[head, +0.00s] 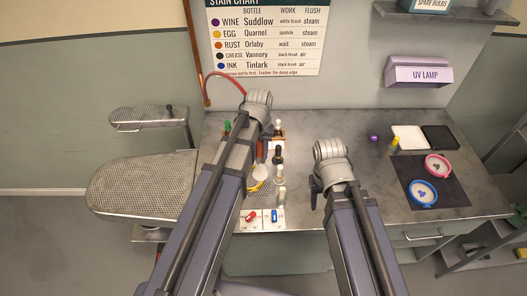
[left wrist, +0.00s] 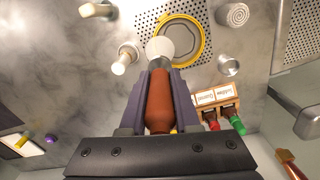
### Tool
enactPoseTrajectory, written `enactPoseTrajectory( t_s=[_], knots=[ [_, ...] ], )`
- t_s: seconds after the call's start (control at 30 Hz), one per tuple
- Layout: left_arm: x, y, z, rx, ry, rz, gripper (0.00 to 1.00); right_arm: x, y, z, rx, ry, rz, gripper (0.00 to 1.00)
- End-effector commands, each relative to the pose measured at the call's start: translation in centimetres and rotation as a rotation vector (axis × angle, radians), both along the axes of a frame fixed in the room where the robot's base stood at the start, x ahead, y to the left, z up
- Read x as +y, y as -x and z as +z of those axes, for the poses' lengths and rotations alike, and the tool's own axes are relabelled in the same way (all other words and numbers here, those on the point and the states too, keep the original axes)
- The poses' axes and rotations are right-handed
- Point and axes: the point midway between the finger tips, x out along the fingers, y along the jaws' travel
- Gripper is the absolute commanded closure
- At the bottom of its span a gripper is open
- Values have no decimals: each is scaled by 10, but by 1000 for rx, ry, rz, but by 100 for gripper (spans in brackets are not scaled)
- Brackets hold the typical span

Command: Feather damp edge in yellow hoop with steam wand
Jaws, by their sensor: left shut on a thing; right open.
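The yellow hoop (left wrist: 207,44) lies on a perforated metal plate in the left wrist view. In the head view only a part of the hoop (head: 254,187) shows beside my left arm. My left gripper (left wrist: 162,85) is shut on a brown-handled tool with a pale round head, seemingly the steam wand (left wrist: 160,95). Its head overlaps the near left part of the hoop in that view; I cannot tell whether it touches. The damp edge cannot be made out. My right gripper (head: 316,190) is open and empty over the table, right of the bottles.
Several bottles stand near the hoop, one dark (head: 278,158). A bottle rack (left wrist: 215,100) is close to my left gripper. A switch panel (head: 262,224) lies at the front edge. Pink (head: 449,168) and blue (head: 411,192) hoops lie on a black mat at right.

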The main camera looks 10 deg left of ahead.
Motion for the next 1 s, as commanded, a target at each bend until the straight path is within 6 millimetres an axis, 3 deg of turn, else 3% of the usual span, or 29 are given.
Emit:
enactPoseTrajectory(
  t_s=[0.6, 1.0],
  knots=[
    [0, 0, -54, 0, 0, -1, 100, 0, 0, -54, 0, 0, -2, 50],
    [0, 0, -58, 0, 0, -1, 100, 0, 0, -58, 0, 0, -2, 50]
  ],
)
